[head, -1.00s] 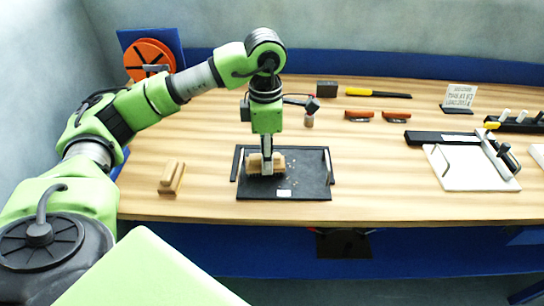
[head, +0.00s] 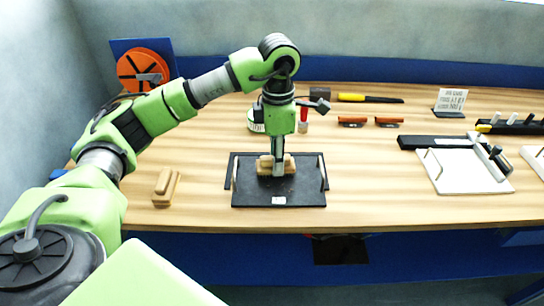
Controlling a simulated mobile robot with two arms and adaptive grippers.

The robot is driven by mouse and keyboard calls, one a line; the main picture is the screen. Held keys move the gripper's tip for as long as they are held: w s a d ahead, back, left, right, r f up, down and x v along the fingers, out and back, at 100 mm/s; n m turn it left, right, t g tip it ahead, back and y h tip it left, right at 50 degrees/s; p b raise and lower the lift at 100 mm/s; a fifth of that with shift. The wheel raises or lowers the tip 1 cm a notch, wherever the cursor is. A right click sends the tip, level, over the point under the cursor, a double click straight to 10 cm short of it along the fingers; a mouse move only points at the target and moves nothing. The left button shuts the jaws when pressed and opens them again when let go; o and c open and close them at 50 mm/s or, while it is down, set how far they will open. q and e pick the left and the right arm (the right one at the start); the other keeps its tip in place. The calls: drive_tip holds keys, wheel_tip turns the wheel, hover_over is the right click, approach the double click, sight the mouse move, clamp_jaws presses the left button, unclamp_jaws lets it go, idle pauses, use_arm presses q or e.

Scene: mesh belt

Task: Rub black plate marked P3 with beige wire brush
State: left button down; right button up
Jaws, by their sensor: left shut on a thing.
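The black plate (head: 306,192) lies flat on the wooden table, with a small white label (head: 279,200) at its front edge, too small to read. My left gripper (head: 278,170) points straight down over the plate and is shut on a beige brush (head: 264,163). The brush sits at the plate's upper middle and appears to touch it; its bristles are hidden underneath. Light handles stand at the plate's left and right sides. My right gripper is not in view.
Another beige wooden brush (head: 166,187) lies left of the plate. Behind the plate are a red-topped bottle (head: 304,116), two orange-brown handled tools (head: 388,122) and a yellow-black tool (head: 368,98). A white board (head: 466,172) lies at right. Bare table separates it from the plate.

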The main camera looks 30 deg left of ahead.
sight(291, 164)
use_arm(q)
drive_tip(key=shift+w+d+f, duration=0.1)
drive_tip(key=shift+w+d, duration=0.35)
drive_tip(key=shift+d, duration=0.3)
drive_tip(key=shift+w+d+f, duration=0.1)
drive_tip(key=shift+w+d, duration=0.3)
drive_tip(key=shift+d, duration=0.35)
drive_tip(key=shift+w+d+r, duration=0.1)
drive_tip(key=shift+w+d, duration=0.3)
drive_tip(key=shift+d, duration=0.3)
drive_tip(key=shift+w+d+r, duration=0.1)
drive_tip(key=shift+w+d, duration=0.3)
drive_tip(key=shift+d, duration=0.3)
drive_tip(key=shift+w+r+p, duration=0.15)
drive_tip(key=shift+r+p, duration=0.35)
drive_tip(key=shift+r, duration=0.15)
wheel_tip(291, 164, up, 5)
drive_tip(key=p, duration=0.3)
drive_tip(key=shift+f, duration=0.2)
